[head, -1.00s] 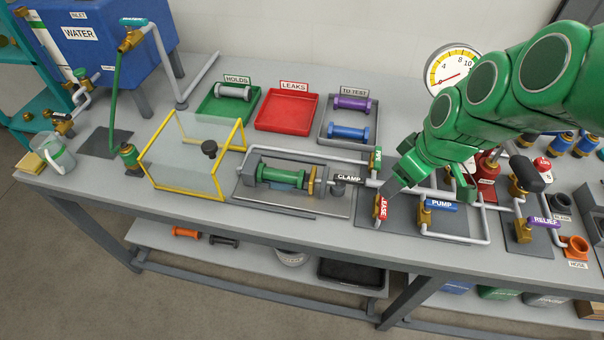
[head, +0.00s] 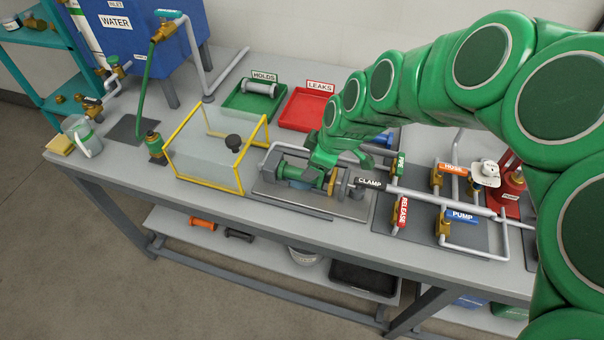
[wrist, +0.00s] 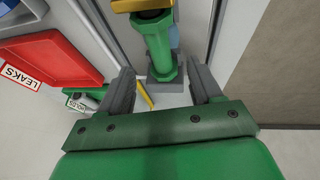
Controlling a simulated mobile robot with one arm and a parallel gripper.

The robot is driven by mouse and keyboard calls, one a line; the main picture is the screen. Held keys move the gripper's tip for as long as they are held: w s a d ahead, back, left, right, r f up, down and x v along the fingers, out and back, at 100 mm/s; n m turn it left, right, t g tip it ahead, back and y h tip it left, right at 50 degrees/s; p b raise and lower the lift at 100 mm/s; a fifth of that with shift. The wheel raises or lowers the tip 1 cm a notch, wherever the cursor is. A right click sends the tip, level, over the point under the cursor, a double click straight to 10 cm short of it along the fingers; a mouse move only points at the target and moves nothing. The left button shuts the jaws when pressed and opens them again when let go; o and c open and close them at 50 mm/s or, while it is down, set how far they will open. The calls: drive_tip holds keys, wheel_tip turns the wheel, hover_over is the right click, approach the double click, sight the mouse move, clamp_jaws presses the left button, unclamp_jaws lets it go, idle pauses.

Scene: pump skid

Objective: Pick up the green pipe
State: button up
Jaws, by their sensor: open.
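The green pipe (head: 296,172) lies in the test fixture (head: 340,206) on the bench, beside the handle marked CLAMP (head: 370,183). My gripper (head: 328,168) is over the fixture and hides part of the pipe in the head view. In the wrist view the green pipe (wrist: 158,45) runs away from the brass clamp part (wrist: 140,5), beyond the gap between my fingertips. There my gripper (wrist: 164,86) is open with nothing between its fingers.
A clear guard box with a yellow frame (head: 240,184) and dark knob stands left of the fixture. Behind are the HOLDS tray (head: 238,99) with a grey pipe and the red LEAKS tray (head: 300,122). RELEASE (head: 402,212) and PUMP (head: 460,215) valves stand right.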

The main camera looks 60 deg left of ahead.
sight(284, 170)
drive_tip(key=shift+x, duration=3.7)
drive_tip(key=shift+a+r, duration=0.1)
clamp_jaws()
